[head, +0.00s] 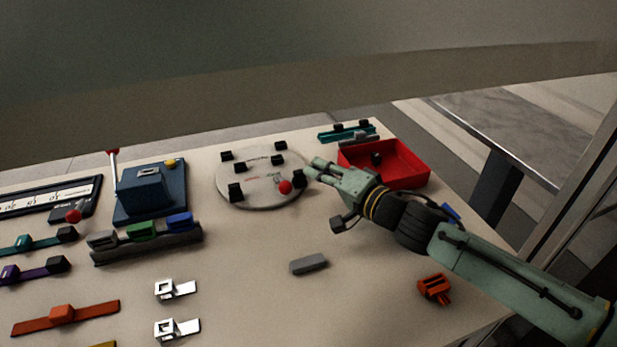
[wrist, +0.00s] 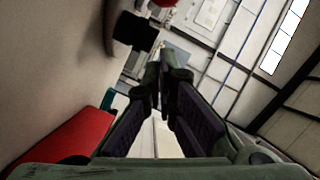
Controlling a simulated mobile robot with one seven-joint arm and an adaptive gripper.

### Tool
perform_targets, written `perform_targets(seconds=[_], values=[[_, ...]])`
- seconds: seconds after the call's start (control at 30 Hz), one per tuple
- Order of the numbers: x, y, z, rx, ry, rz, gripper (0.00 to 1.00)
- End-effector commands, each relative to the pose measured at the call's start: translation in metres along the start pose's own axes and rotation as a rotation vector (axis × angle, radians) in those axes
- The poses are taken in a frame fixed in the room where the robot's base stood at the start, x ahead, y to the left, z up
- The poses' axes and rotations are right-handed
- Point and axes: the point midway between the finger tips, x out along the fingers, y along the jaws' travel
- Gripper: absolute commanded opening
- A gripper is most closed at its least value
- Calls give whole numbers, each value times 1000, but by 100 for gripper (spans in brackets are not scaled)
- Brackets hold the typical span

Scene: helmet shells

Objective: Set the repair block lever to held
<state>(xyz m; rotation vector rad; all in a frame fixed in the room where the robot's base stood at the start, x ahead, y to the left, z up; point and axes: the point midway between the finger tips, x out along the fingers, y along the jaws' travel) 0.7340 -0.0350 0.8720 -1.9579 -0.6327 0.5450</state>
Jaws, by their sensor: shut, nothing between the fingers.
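A round pale plate (head: 262,196) carries several black blocks, small printed words too blurred to read, and a lever with a red knob (head: 285,187) at its right side. The red knob shows partly at the top edge of the wrist view (wrist: 165,2). A blue block device (head: 146,190) at the back left has an upright lever with a red knob (head: 113,152). I cannot tell which lever bears the repair block name. My gripper (head: 312,169) is shut and empty, just right of the round plate's knob, apparently not touching it. Its fingers meet in the wrist view (wrist: 163,75).
A red tray (head: 405,164) stands behind and right of my gripper; its wall also shows in the wrist view (wrist: 70,145). A grey bar (head: 308,264) and an orange part (head: 434,289) lie in front. The table's middle front is mostly clear.

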Motion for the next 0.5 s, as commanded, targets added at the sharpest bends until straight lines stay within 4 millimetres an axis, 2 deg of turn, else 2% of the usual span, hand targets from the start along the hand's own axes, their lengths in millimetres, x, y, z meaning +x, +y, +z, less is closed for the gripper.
perform_targets(seconds=[0.03, 0.2, 0.5], values=[[1, -1, 8, 5, 1, -3, 0], [4, 0, 24, 3, 2, 0, 0], [5, 1, 29, 0, 2, 2, 0]])
